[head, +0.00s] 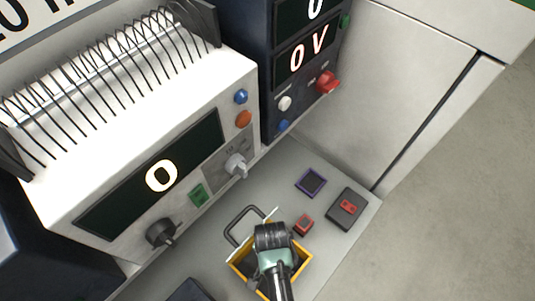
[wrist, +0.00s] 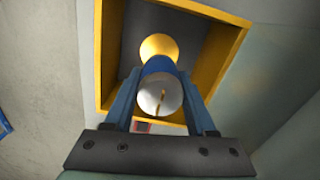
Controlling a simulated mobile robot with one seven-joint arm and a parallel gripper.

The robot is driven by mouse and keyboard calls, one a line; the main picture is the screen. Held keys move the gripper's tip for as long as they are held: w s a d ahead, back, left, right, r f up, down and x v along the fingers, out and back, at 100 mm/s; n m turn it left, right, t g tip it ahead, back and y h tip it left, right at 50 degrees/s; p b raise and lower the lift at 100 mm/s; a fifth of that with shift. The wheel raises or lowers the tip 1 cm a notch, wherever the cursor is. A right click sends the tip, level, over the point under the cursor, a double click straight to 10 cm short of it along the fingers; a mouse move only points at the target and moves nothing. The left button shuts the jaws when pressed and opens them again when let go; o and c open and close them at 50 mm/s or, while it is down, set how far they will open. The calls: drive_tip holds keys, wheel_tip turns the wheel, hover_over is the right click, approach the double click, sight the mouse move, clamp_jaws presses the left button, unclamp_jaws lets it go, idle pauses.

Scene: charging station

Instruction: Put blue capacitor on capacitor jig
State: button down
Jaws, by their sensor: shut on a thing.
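My gripper (head: 270,236) is over the yellow-rimmed open box (head: 237,266) in the head view, which hides its fingertips. In the wrist view my gripper (wrist: 158,84) has its two blue fingers shut on the blue capacitor (wrist: 158,66), a blue cylinder with a silver end facing the camera. The box's yellow rim (wrist: 228,52) surrounds it there. A round yellow disc (wrist: 159,46) shows beyond the capacitor; I cannot tell whether it belongs to it. A dark square pad with a blue-purple edge (head: 310,182) lies to the right on the shelf. Which item is the jig is unclear.
A small red block (head: 303,224) lies beside the box, and a black block with a red top (head: 347,209) lies further right. The white meter (head: 160,175) and dark voltage unit (head: 300,70) stand behind. A dark handle (head: 241,222) is by the box.

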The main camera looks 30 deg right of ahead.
drive_tip(key=shift+s+r, duration=0.1)
idle(0.3)
drive_tip(key=shift+f+b, duration=2.25)
drive_tip(key=shift+f, duration=1.15)
drive_tip(key=shift+c, duration=0.7)
unclamp_jaws()
drive_tip(key=shift+r, duration=0.1)
drive_tip(key=shift+r, duration=3.7)
